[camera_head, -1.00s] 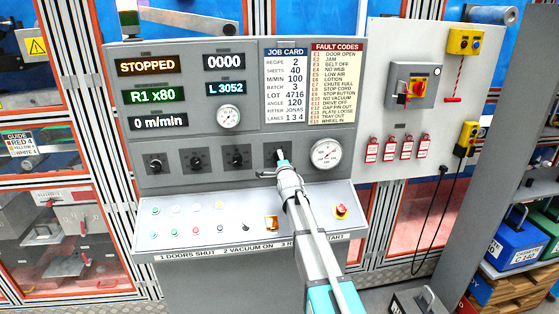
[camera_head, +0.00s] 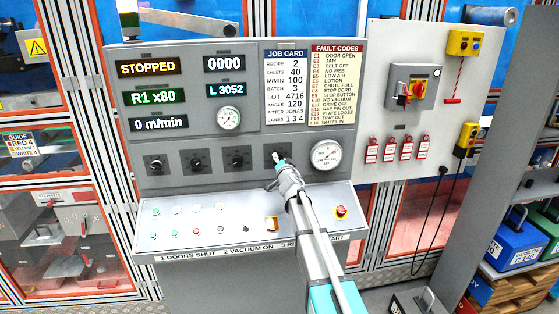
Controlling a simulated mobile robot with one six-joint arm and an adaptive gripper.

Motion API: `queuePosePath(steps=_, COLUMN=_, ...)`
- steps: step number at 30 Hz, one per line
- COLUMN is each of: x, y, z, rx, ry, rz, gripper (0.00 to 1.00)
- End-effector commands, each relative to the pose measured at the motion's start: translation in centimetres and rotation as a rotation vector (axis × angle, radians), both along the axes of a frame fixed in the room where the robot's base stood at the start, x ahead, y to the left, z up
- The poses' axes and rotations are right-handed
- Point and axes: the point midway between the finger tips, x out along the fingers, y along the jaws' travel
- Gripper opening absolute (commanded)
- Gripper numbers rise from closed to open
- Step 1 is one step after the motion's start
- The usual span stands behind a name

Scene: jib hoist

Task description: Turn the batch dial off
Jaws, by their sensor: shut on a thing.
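The grey control panel has a row of black dials. The left dial (camera_head: 155,164), the second dial (camera_head: 196,161) and the third dial (camera_head: 237,158) show clear of my arm. My gripper (camera_head: 281,162) is at the rightmost dial (camera_head: 275,154), shut on it, and partly hides it. The dials' small lettering is too fine to read, so I cannot tell from a label which is the batch dial. The job card (camera_head: 286,85) lists batch 3. The display (camera_head: 149,68) reads STOPPED.
A round gauge (camera_head: 326,155) sits close right of my gripper. Below, the sloped console (camera_head: 180,242) carries several buttons and a red stop button (camera_head: 341,212). A red and yellow isolator switch (camera_head: 413,89) is on the panel to the right.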

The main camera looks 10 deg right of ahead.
Motion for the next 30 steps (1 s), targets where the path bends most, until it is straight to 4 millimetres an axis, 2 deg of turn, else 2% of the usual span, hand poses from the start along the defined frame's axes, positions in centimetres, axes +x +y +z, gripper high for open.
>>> queuePosePath(steps=30, x=-0.05, y=0.28, z=0.18, rx=-0.967, ry=0.000, rz=-0.001, gripper=0.06)
